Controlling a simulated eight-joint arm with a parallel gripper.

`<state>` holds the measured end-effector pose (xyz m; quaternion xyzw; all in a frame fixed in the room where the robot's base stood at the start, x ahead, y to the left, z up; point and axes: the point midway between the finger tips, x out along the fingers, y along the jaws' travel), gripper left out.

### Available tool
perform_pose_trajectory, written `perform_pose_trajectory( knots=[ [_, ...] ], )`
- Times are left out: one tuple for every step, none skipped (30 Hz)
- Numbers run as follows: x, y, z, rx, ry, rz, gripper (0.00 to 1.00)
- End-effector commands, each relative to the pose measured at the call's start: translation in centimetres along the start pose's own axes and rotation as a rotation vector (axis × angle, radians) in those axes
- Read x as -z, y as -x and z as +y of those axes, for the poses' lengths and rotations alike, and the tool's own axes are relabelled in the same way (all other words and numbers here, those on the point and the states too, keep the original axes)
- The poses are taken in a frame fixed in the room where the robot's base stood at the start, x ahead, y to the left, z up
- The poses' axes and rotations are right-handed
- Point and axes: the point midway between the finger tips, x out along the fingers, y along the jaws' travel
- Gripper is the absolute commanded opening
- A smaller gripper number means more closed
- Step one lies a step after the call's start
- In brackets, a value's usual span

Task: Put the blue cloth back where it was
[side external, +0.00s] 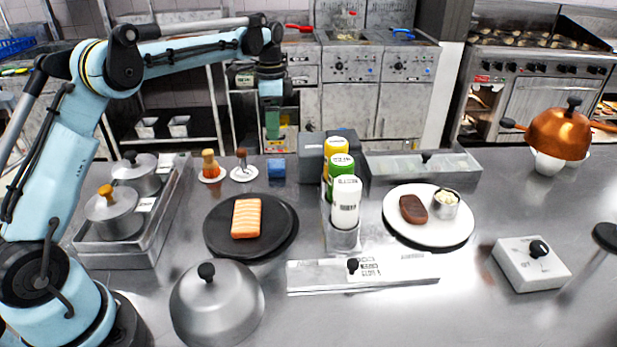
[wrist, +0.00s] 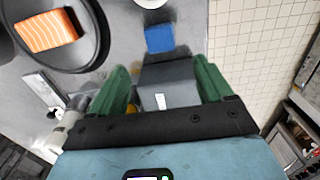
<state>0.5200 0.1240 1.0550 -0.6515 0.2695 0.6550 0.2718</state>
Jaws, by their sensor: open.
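Two small brushes or shakers (side external: 209,168) stand on white discs left of the cloth. A black plate (side external: 284,238) holds salmon. Several bottles (side external: 345,200) stand in a holder right of it. A white plate (side external: 430,226), a steel dome (side external: 217,305) and lidded pots (side external: 112,215) surround them.

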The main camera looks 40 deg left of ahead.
Motion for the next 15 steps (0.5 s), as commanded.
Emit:
perform_pose_trajectory(
  knots=[
    [0.0, 0.3, 0.1, 0.001, 0.002, 0.001, 0.8],
    [0.0, 0.5, 0.2, 0.004, 0.004, 0.002, 0.8],
    [0.0, 0.8, 0.4, 0.008, 0.011, 0.005, 0.8],
    [0.1, 1.1, 0.6, 0.013, 0.019, 0.009, 0.8],
    [0.1, 1.4, 0.9, 0.02, 0.028, 0.013, 0.8],
    [0.1, 1.9, 1.4, 0.031, 0.045, 0.021, 0.8],
    [0.1, 2.4, 1.9, 0.041, 0.059, 0.029, 0.8],
    [0.1, 2.9, 2.4, 0.051, 0.077, 0.037, 0.8],
    [0.1, 3.5, 3.1, 0.067, 0.103, 0.051, 0.8],
    [0.0, 4.0, 3.8, 0.079, 0.123, 0.062, 0.8],
    [-0.1, 4.4, 4.4, 0.091, 0.143, 0.074, 0.8],
    [-0.2, 5.0, 5.3, 0.107, 0.171, 0.09, 0.8],
    [-0.3, 5.3, 6.0, 0.117, 0.192, 0.103, 0.8],
    [-0.4, 5.7, 6.7, 0.128, 0.212, 0.116, 0.8],
    [-0.6, 6.1, 7.6, 0.141, 0.24, 0.134, 0.8]
  ],
)
